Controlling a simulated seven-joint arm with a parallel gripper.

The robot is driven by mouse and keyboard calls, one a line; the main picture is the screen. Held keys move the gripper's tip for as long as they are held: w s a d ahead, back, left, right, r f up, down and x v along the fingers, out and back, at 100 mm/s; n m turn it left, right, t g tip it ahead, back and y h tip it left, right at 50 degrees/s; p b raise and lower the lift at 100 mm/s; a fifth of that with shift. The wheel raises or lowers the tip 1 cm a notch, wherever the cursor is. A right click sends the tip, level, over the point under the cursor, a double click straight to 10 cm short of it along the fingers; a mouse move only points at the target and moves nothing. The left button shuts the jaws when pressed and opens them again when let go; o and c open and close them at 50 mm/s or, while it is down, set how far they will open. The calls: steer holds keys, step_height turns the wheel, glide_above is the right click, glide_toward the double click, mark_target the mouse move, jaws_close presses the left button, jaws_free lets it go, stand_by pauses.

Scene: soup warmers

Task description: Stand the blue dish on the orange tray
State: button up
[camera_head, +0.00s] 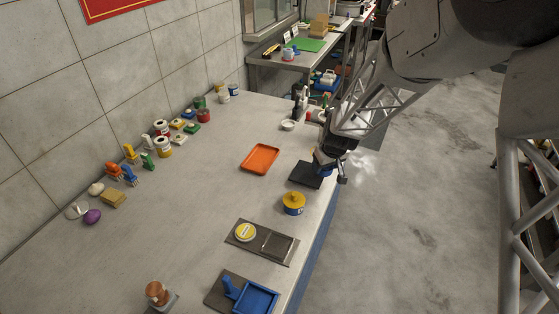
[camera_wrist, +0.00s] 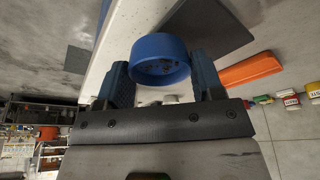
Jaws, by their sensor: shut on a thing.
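The blue dish (camera_wrist: 159,57) is round and sits between my gripper's two fingers in the wrist view. My gripper (camera_wrist: 162,82) is shut on it. In the head view my gripper (camera_head: 331,168) is at the right edge of the table, by a dark mat, and hides most of the dish (camera_head: 321,169). I cannot tell whether the dish touches the mat. The orange tray (camera_head: 261,158) lies flat and empty on the table, left of my gripper. It also shows at the right of the wrist view (camera_wrist: 250,70).
The dark mat (camera_head: 304,176) lies between the tray and the table edge. A yellow-lidded blue pot (camera_head: 293,204) stands in front of it. A small white dish (camera_head: 287,125) is behind the tray. Several cans and blocks line the wall side. The table left of the tray is clear.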

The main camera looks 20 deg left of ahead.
steer(key=s+a, duration=0.3)
steer(key=a, duration=0.1)
steer(key=s+a, duration=0.4)
steer(key=a, duration=0.1)
steer(key=s+a, duration=0.3)
steer(key=a, duration=0.2)
steer(key=shift+s+a+r, duration=0.15)
steer(key=shift+s+r, duration=0.2)
steer(key=shift+s, duration=0.05)
glide_above(260, 159)
steer(key=shift+s+d+f, duration=0.15)
steer(key=shift+d+f, duration=0.05)
steer(key=shift+f, duration=0.2)
steer(key=shift+s+d+f, duration=0.15)
steer(key=shift+f, duration=0.25)
steer(key=shift+f, duration=1.75)
steer(key=shift+f, duration=0.1)
steer(key=o, duration=0.7)
